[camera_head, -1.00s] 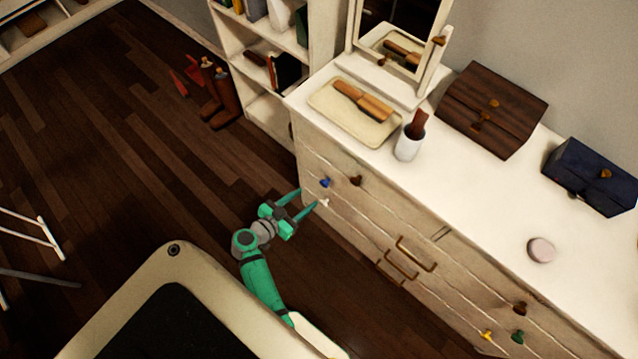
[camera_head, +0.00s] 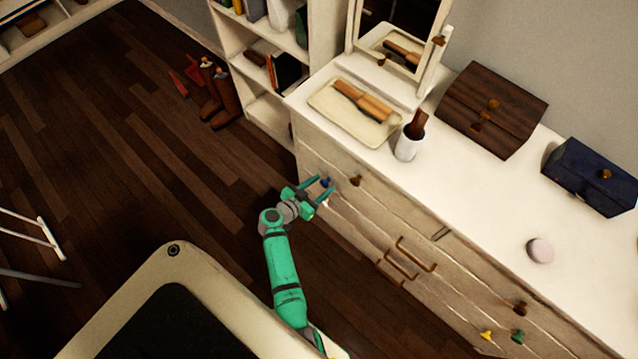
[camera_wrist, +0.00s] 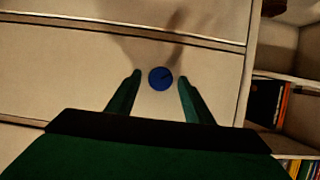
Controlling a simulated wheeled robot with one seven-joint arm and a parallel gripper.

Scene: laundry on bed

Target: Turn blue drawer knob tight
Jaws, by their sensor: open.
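The blue knob (camera_head: 325,182) is on the front of the white dresser (camera_head: 345,215), near its left end in the head view. In the wrist view the round blue knob (camera_wrist: 160,78) sits between the tips of my two fingers, with a small space on each side. My gripper (camera_head: 322,188) is open and its green fingers point at the drawer front. In the wrist view my gripper (camera_wrist: 159,88) straddles the knob without visibly closing on it. Whether the fingertips reach past the knob's face is hard to tell.
A brown knob (camera_head: 355,181) is just right of the blue one, and a white knob below is partly hidden by my gripper. Handles (camera_head: 416,254) stick out further right. A bookshelf (camera_head: 265,75) stands left of the dresser. The dark floor (camera_head: 130,170) is open.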

